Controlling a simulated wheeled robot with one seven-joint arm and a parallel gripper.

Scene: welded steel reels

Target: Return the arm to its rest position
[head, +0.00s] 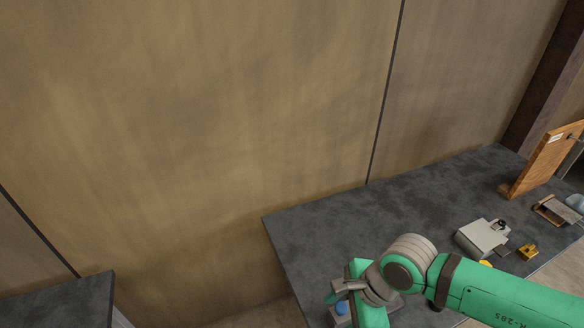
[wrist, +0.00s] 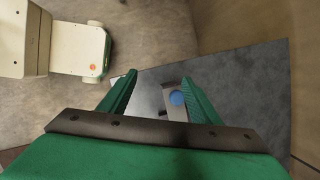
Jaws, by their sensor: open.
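My green arm (head: 500,296) reaches in from the lower right in the head view, bent over the near end of a dark worktop. My gripper (wrist: 158,88) points down in the wrist view, its two green fingers spread apart with nothing held between them. Below the fingers is a grey fixture with a round blue knob or button (wrist: 177,98). The blue part also shows in the head view (head: 341,308), where the arm hides most of the fixture.
The dark worktop (head: 345,220) runs along a brown wall (head: 200,120). On it stand a grey box (head: 483,238), a small yellow part (head: 528,252) and an upright wooden board (head: 543,160). Another dark worktop (head: 60,305) is at lower left. The worktop's back left is clear.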

